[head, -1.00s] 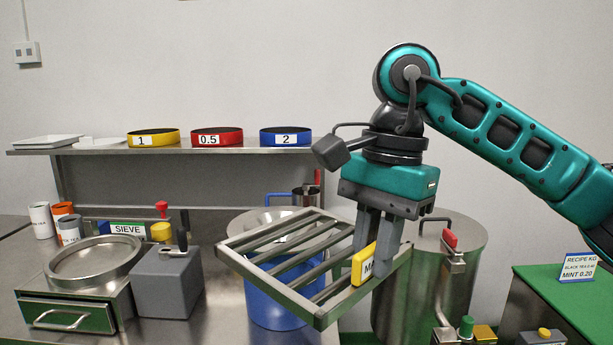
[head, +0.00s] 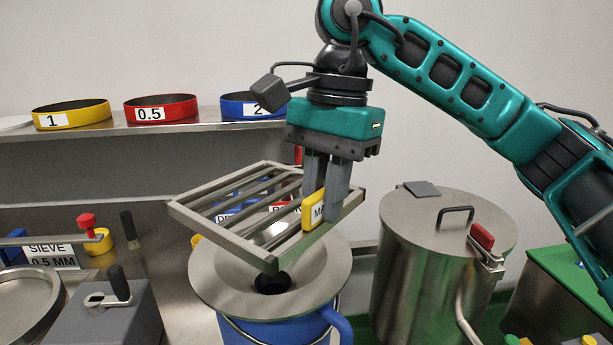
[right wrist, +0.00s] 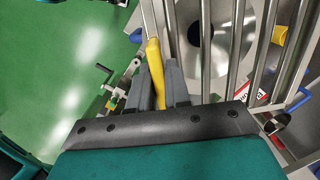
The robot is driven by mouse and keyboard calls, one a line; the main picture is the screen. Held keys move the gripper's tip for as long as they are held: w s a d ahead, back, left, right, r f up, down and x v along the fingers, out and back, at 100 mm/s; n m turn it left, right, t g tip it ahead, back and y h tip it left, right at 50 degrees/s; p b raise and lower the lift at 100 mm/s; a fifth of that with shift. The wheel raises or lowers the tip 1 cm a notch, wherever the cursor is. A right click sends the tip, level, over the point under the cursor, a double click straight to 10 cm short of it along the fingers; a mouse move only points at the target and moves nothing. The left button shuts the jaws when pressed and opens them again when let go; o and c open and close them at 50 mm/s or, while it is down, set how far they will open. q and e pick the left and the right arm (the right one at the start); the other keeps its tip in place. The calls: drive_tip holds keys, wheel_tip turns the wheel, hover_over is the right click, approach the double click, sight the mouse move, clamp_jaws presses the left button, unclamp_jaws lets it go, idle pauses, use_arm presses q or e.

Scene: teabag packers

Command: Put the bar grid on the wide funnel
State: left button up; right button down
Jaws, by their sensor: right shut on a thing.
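My right gripper (head: 325,206) is shut on the tab and holds the grid tilted in the air. The wide funnel (head: 328,278) is a broad steel cone with a dark central hole, on top of a blue bucket (head: 262,333). The grid hangs above the funnel and hides its back part; the near rim shows clear of the grid. In the right wrist view the funnel (right wrist: 212,50) shows behind the bars. My left gripper is out of view.
A lidded steel drum (head: 440,250) stands right of the funnel. A grey block with a lever (head: 110,315) and a round sieve (head: 25,300) are at the left. A shelf (head: 90,135) behind holds yellow, red and blue rings.

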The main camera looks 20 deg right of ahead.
sight(325, 231)
drive_tip(key=shift+w, duration=0.1)
drive_tip(key=shift+s+f+b, duration=0.25)
drive_tip(key=shift+f+b, duration=0.45)
drive_tip(key=shift+f, duration=0.1)
wheel_tip(325, 231, down, 5)
drive_tip(key=b, duration=0.3)
drive_tip(key=shift+w+b, duration=0.1)
drive_tip(key=shift+b, duration=0.25)
drive_tip(key=shift+f+b, duration=0.5)
drive_tip(key=shift+f, duration=0.1)
drive_tip(key=c, duration=1)
unclamp_jaws()
